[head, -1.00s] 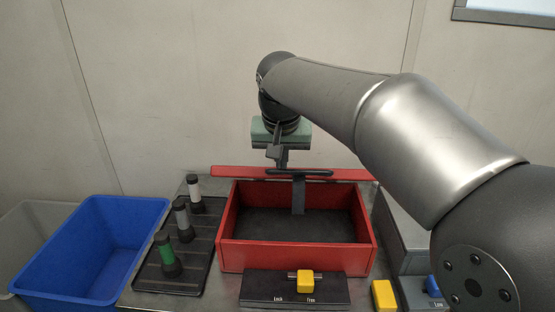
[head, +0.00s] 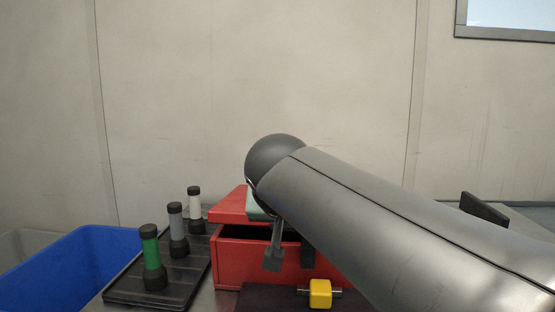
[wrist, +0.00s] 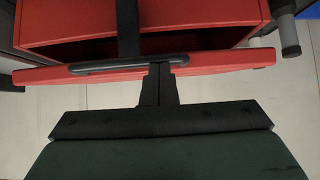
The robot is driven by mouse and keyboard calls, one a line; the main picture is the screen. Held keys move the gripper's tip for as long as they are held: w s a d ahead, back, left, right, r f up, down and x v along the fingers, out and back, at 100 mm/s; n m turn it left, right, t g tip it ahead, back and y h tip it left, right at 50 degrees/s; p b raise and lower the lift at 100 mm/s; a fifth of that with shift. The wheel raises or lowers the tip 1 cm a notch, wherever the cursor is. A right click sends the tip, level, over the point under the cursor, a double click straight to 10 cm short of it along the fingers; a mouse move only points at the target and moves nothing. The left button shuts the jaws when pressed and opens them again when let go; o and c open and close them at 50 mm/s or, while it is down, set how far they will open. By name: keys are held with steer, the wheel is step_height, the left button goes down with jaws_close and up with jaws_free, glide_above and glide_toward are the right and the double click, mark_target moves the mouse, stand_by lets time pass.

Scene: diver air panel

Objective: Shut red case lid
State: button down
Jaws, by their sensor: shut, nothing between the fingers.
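The red case (head: 235,262) stands on the bench, partly hidden behind my arm in the head view. Its red lid (head: 232,205) is tilted over the box, with a dark gap between lid and case front. In the wrist view the lid's edge (wrist: 225,62) carries a black handle bar (wrist: 95,66), and a black strap (wrist: 128,30) crosses the gap to the case (wrist: 70,28). My gripper (wrist: 161,68) is shut and empty, its fingertips at the lid's edge near the handle bar. Whether they touch is unclear.
A yellow knob (head: 320,293) sits on a dark block in front of the case. A blue bin (head: 80,265) stands further left. My arm covers the right side.

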steer(key=shift+s+f+b, duration=0.2)
steer(key=shift+f+b, duration=0.8)
steer(key=shift+f, duration=0.25)
steer(key=shift+s+f+b, duration=0.2)
steer(key=shift+f+b, duration=0.8)
steer(key=shift+f, duration=0.3)
